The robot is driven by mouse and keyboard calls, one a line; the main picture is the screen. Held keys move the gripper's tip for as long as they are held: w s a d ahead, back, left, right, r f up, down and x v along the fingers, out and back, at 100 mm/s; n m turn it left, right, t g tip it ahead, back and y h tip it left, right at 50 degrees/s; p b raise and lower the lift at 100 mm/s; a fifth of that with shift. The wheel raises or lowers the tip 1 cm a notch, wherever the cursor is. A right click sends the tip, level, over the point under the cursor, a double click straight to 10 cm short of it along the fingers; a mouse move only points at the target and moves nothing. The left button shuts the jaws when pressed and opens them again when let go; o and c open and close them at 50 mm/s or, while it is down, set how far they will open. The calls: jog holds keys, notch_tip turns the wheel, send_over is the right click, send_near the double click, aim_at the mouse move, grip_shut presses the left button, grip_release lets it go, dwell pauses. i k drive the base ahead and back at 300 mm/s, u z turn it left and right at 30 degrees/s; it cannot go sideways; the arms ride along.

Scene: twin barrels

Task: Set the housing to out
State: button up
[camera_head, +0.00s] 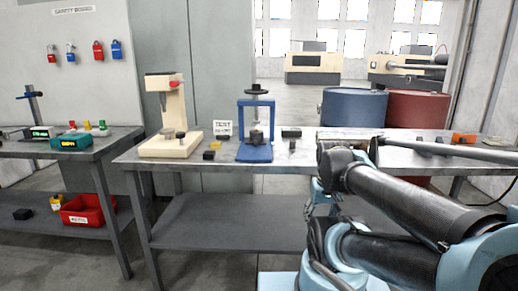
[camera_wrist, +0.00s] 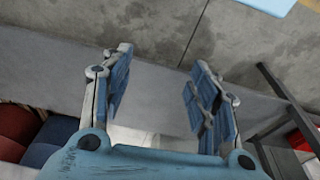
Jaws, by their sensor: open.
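I cannot tell for sure which thing is the housing. A blue press stand (camera_head: 255,152) with a round handwheel on top stands on the middle bench and holds a small dark and brass-coloured part. A small sign (camera_head: 223,127) stands to its left; its lettering is too small to read fully. A cream press (camera_head: 172,118) with a red knob stands further left. My gripper (camera_wrist: 161,62) is open and empty in the wrist view, with the floor and a grey shelf surface beyond it. In the head view my arm hides part of the bench's right side.
The middle bench (camera_head: 300,166) has small dark blocks on it. A blue barrel (camera_head: 353,108) and a red barrel (camera_head: 415,111) stand behind it. The left bench (camera_head: 110,140) carries instruments, with a red bin (camera_head: 80,212) on its lower shelf. The middle bench's lower shelf (camera_head: 230,222) is bare.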

aim_at(255, 139)
jog(key=u, duration=0.8)
jog(key=k, duration=0.45)
jog(key=z, duration=0.25)
